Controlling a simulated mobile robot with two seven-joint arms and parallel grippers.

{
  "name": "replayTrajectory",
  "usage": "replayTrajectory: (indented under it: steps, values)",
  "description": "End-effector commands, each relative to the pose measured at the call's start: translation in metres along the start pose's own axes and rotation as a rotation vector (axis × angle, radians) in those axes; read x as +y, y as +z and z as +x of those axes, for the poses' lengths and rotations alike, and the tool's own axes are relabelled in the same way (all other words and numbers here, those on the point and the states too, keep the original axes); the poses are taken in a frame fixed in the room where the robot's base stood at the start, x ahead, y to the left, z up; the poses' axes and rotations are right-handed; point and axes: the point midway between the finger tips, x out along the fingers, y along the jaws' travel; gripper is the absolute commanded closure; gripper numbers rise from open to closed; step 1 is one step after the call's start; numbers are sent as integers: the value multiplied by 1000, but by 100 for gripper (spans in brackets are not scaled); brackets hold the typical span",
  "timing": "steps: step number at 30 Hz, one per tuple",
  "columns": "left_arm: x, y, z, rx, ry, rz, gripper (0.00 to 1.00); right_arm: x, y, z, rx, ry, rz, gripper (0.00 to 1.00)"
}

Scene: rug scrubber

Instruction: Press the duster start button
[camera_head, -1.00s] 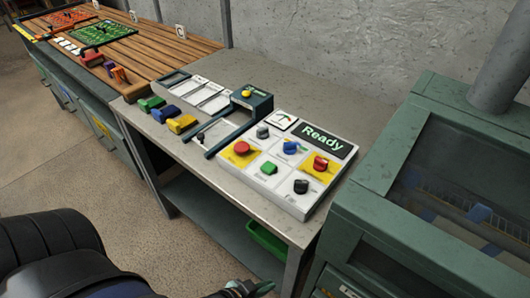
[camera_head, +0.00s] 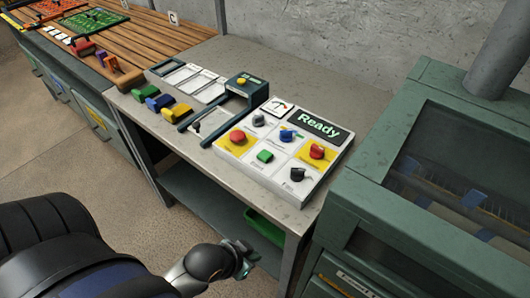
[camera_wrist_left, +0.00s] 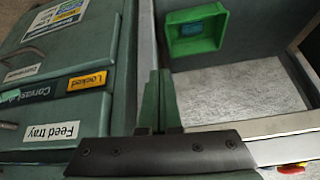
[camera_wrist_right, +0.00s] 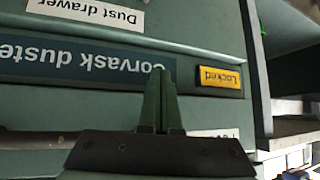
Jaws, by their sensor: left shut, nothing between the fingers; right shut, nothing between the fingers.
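The control panel (camera_head: 225,151) lies on the grey bench, with a lit "Ready" screen (camera_head: 318,125). A green button (camera_head: 265,156) sits at its front, between a red button (camera_head: 237,138) and a black knob (camera_head: 298,175); the small label by the green button is hard to read. My left gripper (camera_head: 246,264) is low in front of the bench, below the panel and apart from it. In the left wrist view its fingers (camera_wrist_left: 160,98) are shut and empty. My right gripper (camera_wrist_right: 160,98) is shut and empty in its wrist view, facing the "Corvask duster" cabinet front (camera_wrist_right: 215,105).
The green duster cabinet (camera_head: 400,225) stands right of the bench. A green bin (camera_head: 265,229) sits beneath the bench. Coloured blocks (camera_head: 159,102) and a dark-framed fixture (camera_head: 240,95) lie left of the panel. The bench behind the panel (camera_head: 330,85) is bare.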

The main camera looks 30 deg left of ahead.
Motion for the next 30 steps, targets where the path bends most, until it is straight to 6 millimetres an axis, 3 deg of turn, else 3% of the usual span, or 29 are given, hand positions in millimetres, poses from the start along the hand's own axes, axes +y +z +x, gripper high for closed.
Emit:
replayTrajectory:
  steps: [6,14,21,30]
  values:
    - [-43,-10,-47,-106,-87,176,100,0,-2,-2,-1,0,0,100]
    - [-97,-36,-56,-54,-189,515,100,0,-2,-3,-1,0,0,100]
    - [-143,-83,-60,50,-269,922,100,0,-2,-3,-1,0,0,100]
    - [-176,-156,-80,163,-330,1474,100,0,-2,-3,-2,-1,0,100]
